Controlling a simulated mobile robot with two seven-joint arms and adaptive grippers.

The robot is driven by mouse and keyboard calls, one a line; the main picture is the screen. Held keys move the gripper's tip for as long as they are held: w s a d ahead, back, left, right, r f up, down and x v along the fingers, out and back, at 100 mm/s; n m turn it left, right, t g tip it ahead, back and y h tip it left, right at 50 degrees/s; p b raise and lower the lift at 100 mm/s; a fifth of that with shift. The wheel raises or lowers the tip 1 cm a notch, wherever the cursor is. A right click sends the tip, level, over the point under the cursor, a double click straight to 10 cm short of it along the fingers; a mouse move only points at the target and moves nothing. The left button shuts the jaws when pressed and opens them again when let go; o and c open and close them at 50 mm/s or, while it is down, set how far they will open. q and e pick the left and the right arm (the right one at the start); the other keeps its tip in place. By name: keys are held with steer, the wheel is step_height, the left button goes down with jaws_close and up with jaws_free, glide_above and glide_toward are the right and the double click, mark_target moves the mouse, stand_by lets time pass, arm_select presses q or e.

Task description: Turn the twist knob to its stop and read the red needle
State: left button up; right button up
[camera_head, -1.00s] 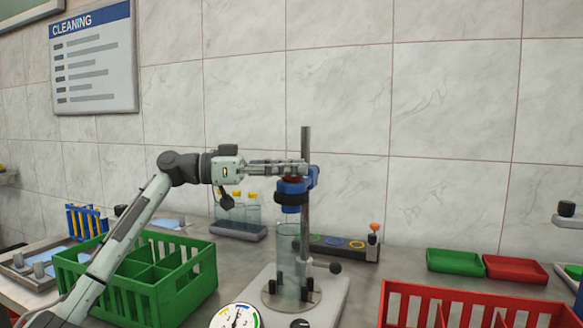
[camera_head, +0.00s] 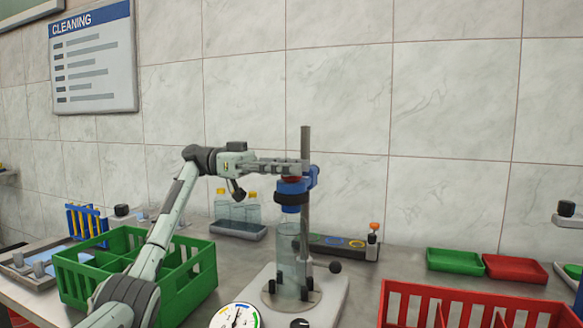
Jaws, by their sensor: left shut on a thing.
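My left gripper (camera_head: 296,168) reaches in from the left and is shut at the top of the blue head (camera_head: 293,187) on the upright post. A thin red part (camera_head: 292,179), apparently the twist knob, shows just under the fingertips; the fingers hide most of it. My right gripper is out of view.
A clear cylinder (camera_head: 290,245) stands under the blue head on a grey base (camera_head: 330,312). A green crate (camera_head: 75,282) lies left, a red crate (camera_head: 470,305) front right. Yellow-capped bottles (camera_head: 237,210) stand behind. Green (camera_head: 457,262) and red (camera_head: 515,268) trays lie right.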

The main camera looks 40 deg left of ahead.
arm_select(q)
steer(key=o, duration=1.2)
steer(key=shift+v, duration=6.05)
steer(key=shift+f, duration=0.15)
